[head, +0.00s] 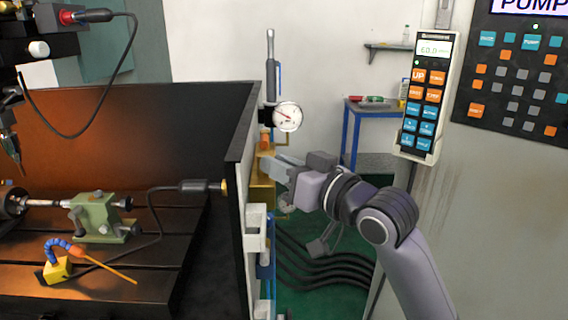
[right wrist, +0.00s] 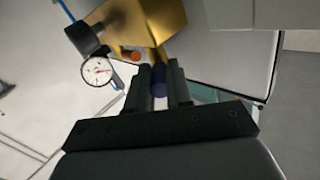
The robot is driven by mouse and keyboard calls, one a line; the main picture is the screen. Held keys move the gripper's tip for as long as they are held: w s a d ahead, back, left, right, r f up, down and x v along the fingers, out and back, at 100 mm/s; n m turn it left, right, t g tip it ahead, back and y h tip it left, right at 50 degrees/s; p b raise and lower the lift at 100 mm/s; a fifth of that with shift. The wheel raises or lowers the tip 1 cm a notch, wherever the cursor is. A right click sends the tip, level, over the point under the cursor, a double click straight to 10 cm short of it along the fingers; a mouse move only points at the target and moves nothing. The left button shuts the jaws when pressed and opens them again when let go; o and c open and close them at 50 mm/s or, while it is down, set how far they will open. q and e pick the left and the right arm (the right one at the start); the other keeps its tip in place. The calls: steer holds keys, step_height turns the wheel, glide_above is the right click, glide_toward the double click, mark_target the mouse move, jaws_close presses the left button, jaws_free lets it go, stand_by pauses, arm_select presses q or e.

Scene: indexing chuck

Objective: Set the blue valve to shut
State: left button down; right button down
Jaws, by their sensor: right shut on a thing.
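The blue valve's handle (right wrist: 159,88) shows as a dark blue piece between the fingers of my right gripper (right wrist: 159,70) in the right wrist view. The gripper is shut on it. A brass block (right wrist: 150,22) lies just beyond the fingertips, and the block also shows in the head view (head: 262,192). In the head view my right gripper (head: 272,166) reaches in from the right to this block, and its fingers hide the handle. The handle's exact angle cannot be told. My left gripper is not in view.
A round dial gauge (head: 287,116) stands just above my right gripper. The machine bed's dark side wall (head: 240,150) is close on the left. A control pendant (head: 425,95) hangs at the right. Black hoses (head: 325,265) run over the green floor below.

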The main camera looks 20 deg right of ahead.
steer(key=shift+s+a+m+t+h, duration=0.1)
steer(key=shift+a+m+t+h, duration=0.25)
steer(key=shift+m+h, duration=0.75)
steer(key=shift+s+a+m+t+h, duration=0.15)
steer(key=shift+a+m+h, duration=0.35)
steer(key=shift+h, duration=1.1)
steer(key=shift+w+m+h, duration=0.15)
steer(key=shift+m+h, duration=0.15)
steer(key=shift+h, duration=0.1)
steer(key=c, duration=1)
jaws_free()
steer(key=shift+c, duration=0.2)
steer(key=shift+d+n+y, duration=0.25)
steer(key=shift+n+y, duration=0.15)
steer(key=shift+y, duration=0.3)
